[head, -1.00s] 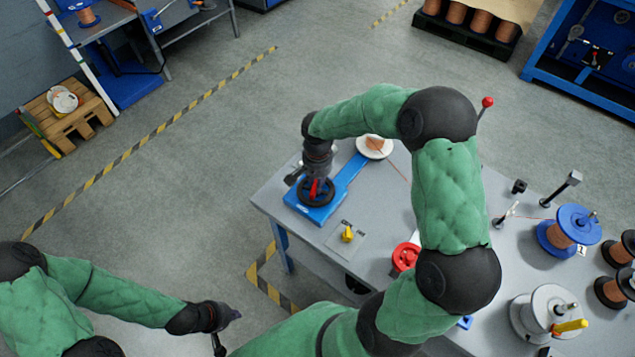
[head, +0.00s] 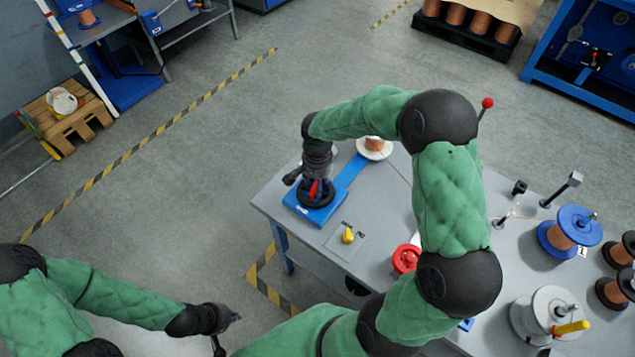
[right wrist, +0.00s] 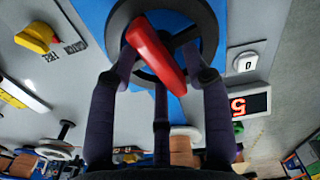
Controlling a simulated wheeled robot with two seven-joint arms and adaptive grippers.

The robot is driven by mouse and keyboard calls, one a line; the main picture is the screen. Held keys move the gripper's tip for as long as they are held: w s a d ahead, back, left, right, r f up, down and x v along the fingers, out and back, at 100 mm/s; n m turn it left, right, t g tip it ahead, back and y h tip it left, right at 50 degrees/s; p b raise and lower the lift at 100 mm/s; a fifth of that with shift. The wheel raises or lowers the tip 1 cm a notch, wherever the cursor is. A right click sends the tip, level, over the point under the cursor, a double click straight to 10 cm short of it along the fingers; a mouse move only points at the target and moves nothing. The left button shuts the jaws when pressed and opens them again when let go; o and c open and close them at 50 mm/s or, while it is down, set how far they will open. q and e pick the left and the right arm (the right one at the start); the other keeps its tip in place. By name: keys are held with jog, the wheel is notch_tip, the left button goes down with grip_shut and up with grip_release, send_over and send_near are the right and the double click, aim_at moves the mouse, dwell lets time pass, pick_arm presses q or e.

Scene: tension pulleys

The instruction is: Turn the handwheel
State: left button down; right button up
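The black handwheel (head: 316,194) with a red handle sits on a blue base on the grey table. In the right wrist view the wheel's ring (right wrist: 205,22) fills the top, and the red handle (right wrist: 157,55) lies across it. My right gripper (head: 318,180) is down at the wheel. In the right wrist view its purple fingers (right wrist: 160,62) are spread, with their tips at the wheel on both sides of the red handle. Whether they clamp it is unclear. My left gripper (head: 232,317) hangs away from the table at lower left; its fingers are too small to read.
A yellow knob (head: 347,235), a red wheel (head: 405,257), and a white-flanged spool (head: 374,148) are on the table. Blue (head: 570,230) and white (head: 545,312) spools stand at right. A display (right wrist: 238,106) with a red digit lies beside the wheel. Floor left of the table is clear.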

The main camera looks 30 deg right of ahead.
jog(key=shift+r, duration=0.15)
notch_tip(320, 180, up, 12)
dwell(0.5)
